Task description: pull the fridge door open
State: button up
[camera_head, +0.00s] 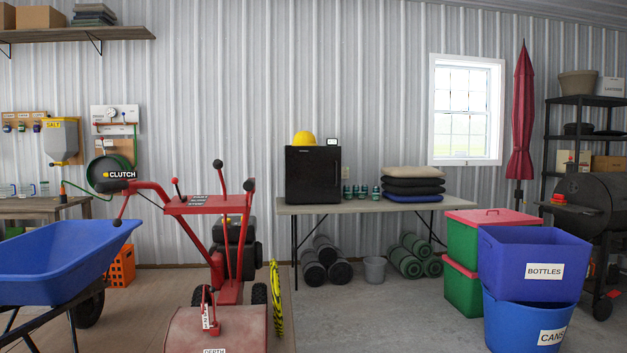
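A small black fridge (313,175) stands on a folding table (405,202) against the back wall, across the room. Its dark front faces me and the door looks shut. A handle cannot be made out at this distance. A yellow hard hat (304,139) and a small white device (332,142) rest on top of it. My gripper is not in view.
A red tiller (215,205) stands in front, left of the fridge. A blue wheelbarrow (55,258) is at left. Blue bins (535,262) and red-lidded green bins (465,240) stand at right. Concrete floor (370,315) is clear between. Cushions (413,183) share the table.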

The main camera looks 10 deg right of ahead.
aim_at(312, 174)
jog(key=z, duration=0.5)
jog(key=i, duration=6.75)
